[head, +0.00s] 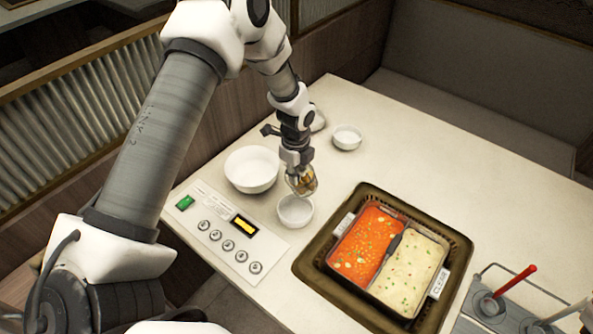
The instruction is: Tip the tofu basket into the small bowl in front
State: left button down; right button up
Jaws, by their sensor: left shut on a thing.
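My left gripper (296,167) points down over the table and is shut on the tofu basket (305,183), a small golden wire strainer. The basket appears tilted and hangs just above the far rim of the small white bowl in front (295,212). I cannot tell whether basket and bowl touch. The inside of the bowl that shows looks empty. The basket's contents are too small to make out, and its handle is mostly hidden by the gripper.
A larger white bowl (250,182) stands left of the basket, and another small bowl (347,137) behind. A control panel (216,239) lies at the table's near left edge. A two-sided hot pot (337,258) with red and pale broth stands right. The table's far right is clear.

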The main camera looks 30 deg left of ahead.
aim_at(296, 194)
pick_arm(q)
jog(key=shift+w+f+b, duration=0.2)
jog(key=shift+f+b, duration=0.3)
jog(key=shift+f, duration=0.65)
pick_arm(e)
jog(key=shift+w+f, duration=0.2)
jog(key=shift+f, duration=0.7)
pick_arm(q)
jog(key=shift+s+d+f+b, duration=0.1)
jog(key=shift+s+f+b, duration=0.1)
jog(key=shift+f+b, duration=0.75)
pick_arm(e)
jog(key=shift+s+d+f, duration=0.1)
jog(key=shift+s+f, duration=0.05)
jog(key=shift+f, duration=0.55)
pick_arm(q)
jog(key=shift+w+f+b, duration=0.1)
jog(key=shift+f+b, duration=0.2)
jog(key=shift+f, duration=0.7)
pick_arm(e)
jog(key=shift+f, duration=0.5)
pick_arm(q)
jog(key=shift+r, duration=0.1)
